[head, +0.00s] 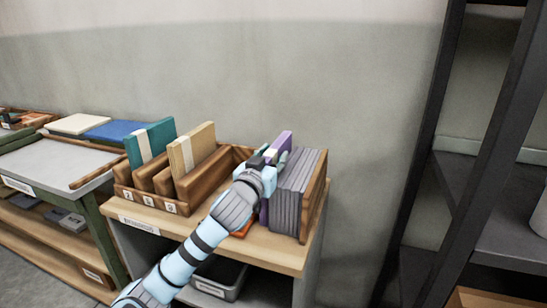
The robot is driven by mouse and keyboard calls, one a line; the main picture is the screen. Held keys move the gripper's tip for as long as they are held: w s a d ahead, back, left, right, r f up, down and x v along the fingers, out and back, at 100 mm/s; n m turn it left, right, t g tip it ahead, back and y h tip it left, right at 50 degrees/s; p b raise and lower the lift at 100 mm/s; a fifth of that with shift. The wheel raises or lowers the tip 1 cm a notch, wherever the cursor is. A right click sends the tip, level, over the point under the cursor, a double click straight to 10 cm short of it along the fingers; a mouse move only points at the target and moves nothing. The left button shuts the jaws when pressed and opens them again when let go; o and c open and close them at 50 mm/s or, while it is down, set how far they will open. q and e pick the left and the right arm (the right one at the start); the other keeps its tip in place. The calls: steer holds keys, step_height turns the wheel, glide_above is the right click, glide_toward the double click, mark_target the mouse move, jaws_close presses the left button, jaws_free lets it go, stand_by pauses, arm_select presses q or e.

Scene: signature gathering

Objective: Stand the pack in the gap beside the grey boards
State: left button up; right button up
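A purple pack (283,141) stands upright just left of the grey boards (298,190), in the right part of a wooden rack. Its lower edge also shows under my wrist. My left gripper (270,158) is over the pack from the front, with finger parts on both sides of it. Whether the fingers press on it cannot be seen. My wrist and forearm hide most of the pack's front and the gap floor. The grey boards stand close together against the rack's right wooden wall. My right gripper is not in view.
A teal pack (149,142) and a tan pack (191,150) stand in the rack's left slots. An orange item (243,229) lies partly hidden under my arm. A grey bin (222,276) sits below. A dark shelf frame (425,130) stands at right.

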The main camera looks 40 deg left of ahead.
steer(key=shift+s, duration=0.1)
arm_select(q)
steer(key=shift+r, duration=0.15)
steer(key=shift+r, duration=0.35)
steer(key=p+v, duration=0.5)
steer(key=v, duration=0.7)
steer(key=shift+p, duration=0.4)
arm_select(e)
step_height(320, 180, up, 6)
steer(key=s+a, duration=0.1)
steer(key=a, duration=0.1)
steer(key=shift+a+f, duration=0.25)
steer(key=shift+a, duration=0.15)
arm_select(q)
steer(key=shift+r, duration=0.1)
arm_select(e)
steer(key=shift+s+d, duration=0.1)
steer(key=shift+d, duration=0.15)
arm_select(q)
steer(key=shift+w+d, duration=0.1)
